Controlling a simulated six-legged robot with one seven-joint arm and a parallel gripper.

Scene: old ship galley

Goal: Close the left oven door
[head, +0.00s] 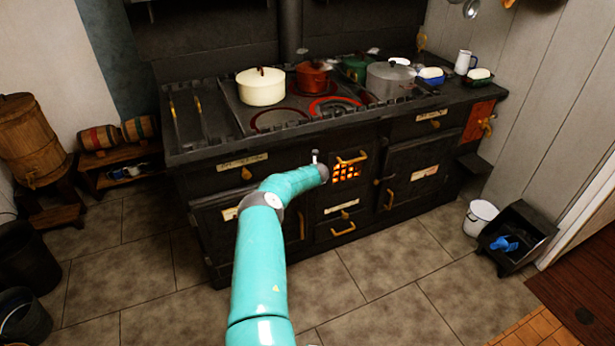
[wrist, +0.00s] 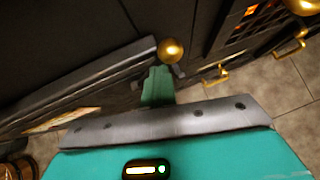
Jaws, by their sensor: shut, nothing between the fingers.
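The left oven door (head: 213,230) is a dark panel with a pale label, low on the left of the black range in the head view. My arm covers its middle. A vertical brass handle (head: 301,226) shows just right of the arm. I cannot tell how far the door stands from its frame. In the wrist view, my gripper (wrist: 158,84) is shut and empty. Its fingertips are close to a round brass knob (wrist: 170,50) at the end of a long dark edge; whether they touch is unclear. In the head view, the fingers are hidden behind my arm.
The glowing fire grate (head: 346,172) is right of my arm's end, with the right oven door (head: 415,170) beyond. Pots, including a cream pot (head: 261,87), stand on the range top. A white bucket (head: 481,217) stands at right. The tiled floor in front is clear.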

